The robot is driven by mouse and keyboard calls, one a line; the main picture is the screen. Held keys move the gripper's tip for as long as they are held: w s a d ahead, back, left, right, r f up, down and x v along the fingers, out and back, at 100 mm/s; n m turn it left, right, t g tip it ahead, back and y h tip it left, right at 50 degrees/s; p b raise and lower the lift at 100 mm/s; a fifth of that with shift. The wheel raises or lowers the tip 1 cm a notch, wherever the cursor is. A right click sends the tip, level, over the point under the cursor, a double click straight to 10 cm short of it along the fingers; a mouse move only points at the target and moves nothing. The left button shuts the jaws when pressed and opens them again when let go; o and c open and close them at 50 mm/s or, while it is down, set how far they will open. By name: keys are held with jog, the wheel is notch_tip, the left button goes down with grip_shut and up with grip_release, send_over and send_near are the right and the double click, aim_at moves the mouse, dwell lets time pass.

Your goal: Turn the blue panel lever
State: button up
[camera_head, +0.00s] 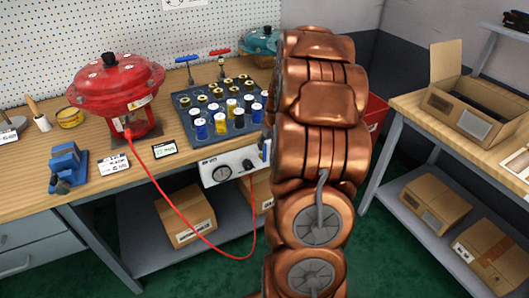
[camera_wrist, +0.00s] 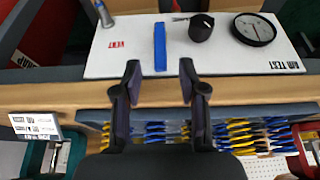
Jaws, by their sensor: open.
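The blue panel lever (camera_wrist: 160,46) is a narrow blue bar on the white test panel (camera_wrist: 110,52). In the wrist view it runs up and down, roughly square to the panel's long edge. In the head view the lever (camera_head: 266,150) shows as a blue sliver at the panel's right, beside my arm, which hides the rest. My gripper (camera_wrist: 160,78) is open and empty, its two fingertips on either side of the lever's line. In the picture the lever lies just beyond the tips; I cannot tell whether they touch it. The head view hides my gripper behind my arm.
A black knob (camera_wrist: 201,27) and a round gauge (camera_wrist: 255,29) sit right of the lever in the wrist view. A red hose (camera_head: 185,215) hangs from the red actuator (camera_head: 115,82) to the panel. A tray of cylinders (camera_head: 185,103) stands on the bench above.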

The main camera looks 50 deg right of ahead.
aim_at(265, 150)
jog(key=shift+p+x, duration=0.45)
jog(key=shift+x, duration=3)
jog(key=shift+s, duration=0.1)
grip_shut()
